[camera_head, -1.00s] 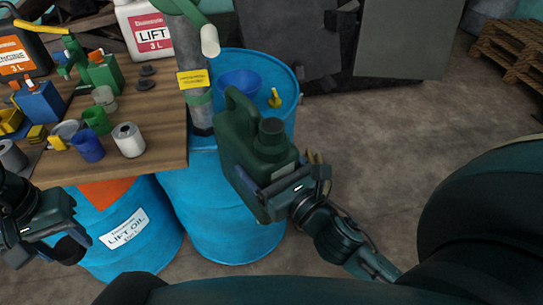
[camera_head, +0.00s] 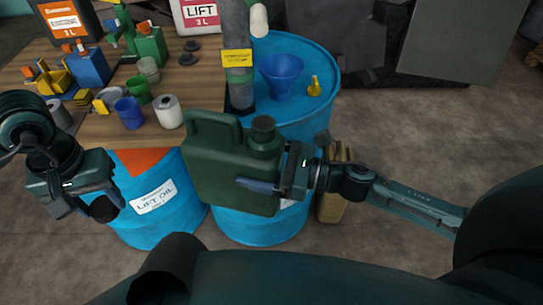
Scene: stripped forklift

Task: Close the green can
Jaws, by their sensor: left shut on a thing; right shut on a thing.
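The dark green can (camera_head: 225,165) is upright in front of the table and the blue barrels. Its handle is at the upper left, and its short round neck (camera_head: 263,138) points up. I cannot tell whether the neck's dark top is open. My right gripper (camera_head: 262,186) is shut on the can's right side, with one finger across its front. My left gripper (camera_head: 108,203) is at the far left, apart from the can and lower than its neck. It is shut on a small dark round piece that looks like a cap (camera_head: 103,209), partly hidden by the fingers.
The wooden table (camera_head: 95,128) carries several small cans and bottles, plus two dark caps (camera_head: 190,45). A blue barrel (camera_head: 325,75) behind the can holds a blue funnel (camera_head: 282,72) and a yellow piece (camera_head: 314,87). A grey post stands between. Floor is clear at right.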

